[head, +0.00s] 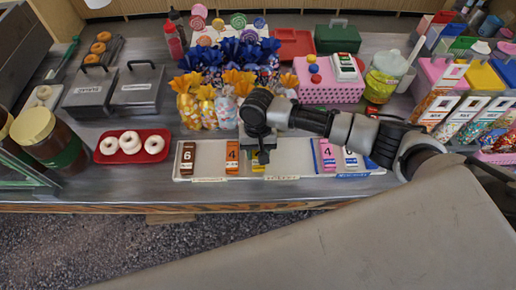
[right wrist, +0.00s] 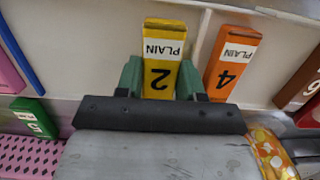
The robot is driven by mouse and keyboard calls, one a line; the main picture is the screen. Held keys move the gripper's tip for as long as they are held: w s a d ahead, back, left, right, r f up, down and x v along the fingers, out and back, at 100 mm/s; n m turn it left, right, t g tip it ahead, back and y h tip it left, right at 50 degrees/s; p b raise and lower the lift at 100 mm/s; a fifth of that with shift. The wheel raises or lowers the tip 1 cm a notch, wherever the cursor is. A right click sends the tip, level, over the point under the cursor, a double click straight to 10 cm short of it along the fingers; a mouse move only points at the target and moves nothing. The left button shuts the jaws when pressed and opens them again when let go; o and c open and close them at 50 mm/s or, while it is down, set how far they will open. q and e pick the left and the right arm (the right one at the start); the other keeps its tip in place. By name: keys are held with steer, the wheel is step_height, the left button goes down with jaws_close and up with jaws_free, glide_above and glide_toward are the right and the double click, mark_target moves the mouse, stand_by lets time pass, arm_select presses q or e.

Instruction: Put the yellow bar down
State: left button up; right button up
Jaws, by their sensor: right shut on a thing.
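The yellow bar (right wrist: 163,45) is labelled PLAIN and 2. It sits between the green fingers of my right gripper (right wrist: 161,82), which is shut on it. In the head view the right gripper (head: 262,156) points down over the white tray (head: 290,178), and a little of the yellow bar (head: 258,167) shows below it. The bar is over the tray; I cannot tell whether it touches the tray floor. The orange bar (right wrist: 232,62), marked 4, stands beside it across a thin divider. My left gripper is out of view.
A red plate of doughnuts (head: 132,158) lies left. Bagged sweets (head: 195,108) and a pink perforated box (head: 328,90) stand behind.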

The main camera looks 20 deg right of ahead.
steer(key=o, duration=0.9)
steer(key=shift+o, duration=0.2)
steer(key=shift+r, duration=0.1)
steer(key=shift+r, duration=0.35)
step_height(320, 180, up, 12)
steer(key=w+b, duration=0.1)
steer(key=shift+w+d+r+b, duration=0.15)
steer(key=shift+w+d+b, duration=0.1)
steer(key=shift+w+b, duration=0.1)
